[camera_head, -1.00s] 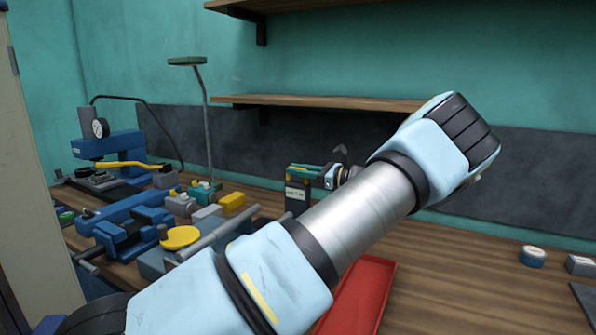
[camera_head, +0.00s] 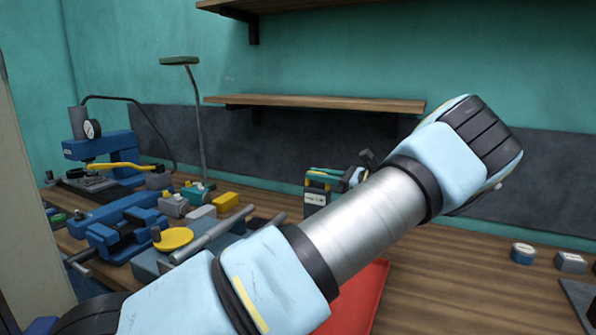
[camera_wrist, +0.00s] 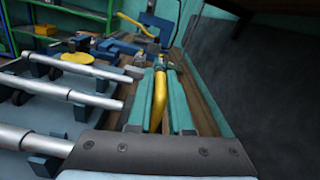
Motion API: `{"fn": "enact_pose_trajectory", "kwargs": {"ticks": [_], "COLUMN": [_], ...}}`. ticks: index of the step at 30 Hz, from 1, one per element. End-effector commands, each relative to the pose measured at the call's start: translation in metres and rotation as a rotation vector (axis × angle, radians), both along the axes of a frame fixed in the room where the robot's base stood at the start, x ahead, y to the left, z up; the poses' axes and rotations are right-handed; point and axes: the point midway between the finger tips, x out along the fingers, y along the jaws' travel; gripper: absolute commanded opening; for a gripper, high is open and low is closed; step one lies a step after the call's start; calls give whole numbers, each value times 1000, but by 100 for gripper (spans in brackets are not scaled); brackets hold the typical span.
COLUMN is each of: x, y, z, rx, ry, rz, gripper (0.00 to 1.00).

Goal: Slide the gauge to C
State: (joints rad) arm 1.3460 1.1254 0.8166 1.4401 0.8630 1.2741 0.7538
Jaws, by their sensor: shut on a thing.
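A dark upright box-like piece with a pale label (camera_head: 315,197) stands at my gripper (camera_head: 328,173), partly behind my forearm. Its label is too small to read. I take it to be the gauge, but cannot be sure. Yellow and teal strips show at its top. The gripper is shut on this piece; the exact contact is hard to make out. I can see no letter C in either view.
A blue press (camera_head: 105,146) with a round dial stands at the back left. A yellow disc (camera_head: 172,238), grey rods (camera_head: 208,238) and several small blocks crowd the bench's left. A red tray (camera_head: 358,298) lies under my forearm. Bare wood (camera_head: 450,285) is on the right.

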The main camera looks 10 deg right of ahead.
Motion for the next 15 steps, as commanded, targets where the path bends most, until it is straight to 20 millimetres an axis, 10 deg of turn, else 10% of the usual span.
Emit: {"fn": "enact_pose_trajectory", "kwargs": {"ticks": [15], "x": [-19], "y": [-29], "z": [2], "rx": [-2], "ry": [-4], "rz": [-10], "gripper": [0]}}
